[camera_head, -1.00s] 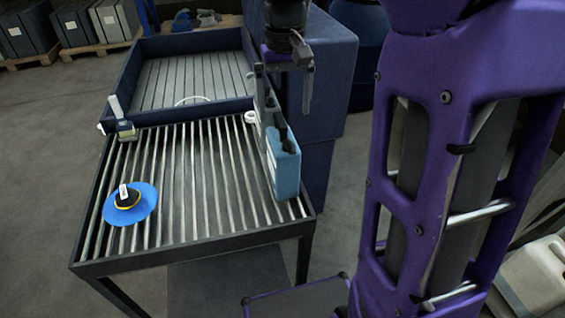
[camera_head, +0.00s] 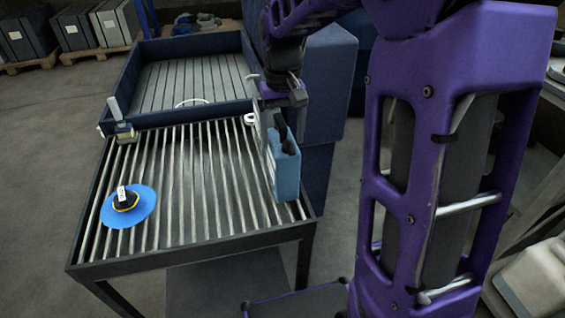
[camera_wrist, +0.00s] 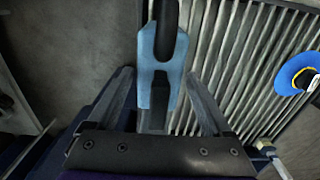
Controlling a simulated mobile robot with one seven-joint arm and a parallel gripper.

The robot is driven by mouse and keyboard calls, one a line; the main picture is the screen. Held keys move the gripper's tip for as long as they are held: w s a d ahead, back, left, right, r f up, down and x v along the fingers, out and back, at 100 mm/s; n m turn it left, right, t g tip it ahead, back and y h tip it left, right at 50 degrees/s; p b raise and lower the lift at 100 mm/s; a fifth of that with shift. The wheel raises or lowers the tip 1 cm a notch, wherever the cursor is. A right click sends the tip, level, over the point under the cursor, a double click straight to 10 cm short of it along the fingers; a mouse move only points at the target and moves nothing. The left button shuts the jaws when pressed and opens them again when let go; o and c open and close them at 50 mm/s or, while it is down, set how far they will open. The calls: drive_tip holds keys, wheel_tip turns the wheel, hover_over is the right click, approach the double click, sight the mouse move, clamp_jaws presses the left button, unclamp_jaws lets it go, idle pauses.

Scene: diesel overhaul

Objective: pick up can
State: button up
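The can, light blue with a dark handle area on top, stands upright at the right edge of a slatted table in the head view (camera_head: 285,178). It also shows in the wrist view (camera_wrist: 158,92), lying between the lines of the two fingers. My gripper (camera_wrist: 160,88) is open, its fingers apart on either side of the can in that picture. In the head view my gripper (camera_head: 272,112) hangs at the can's top, on its far side. Whether a finger touches the can cannot be told.
The slatted table (camera_head: 185,250) carries a blue disc with a black and yellow knob (camera_head: 128,207) at left and a brush-like tool (camera_head: 122,125) at the far left corner. A blue-walled tray (camera_head: 190,115) adjoins behind. A dark blue cabinet (camera_head: 325,85) stands at right. The table's middle is clear.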

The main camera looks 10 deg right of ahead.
clamp_jaws()
drive_tip(key=shift+r, duration=0.1)
wheel_tip(320, 180, up, 10)
drive_tip(key=shift+p, duration=0.75)
drive_tip(key=shift+c, duration=0.6)
unclamp_jaws()
clamp_jaws()
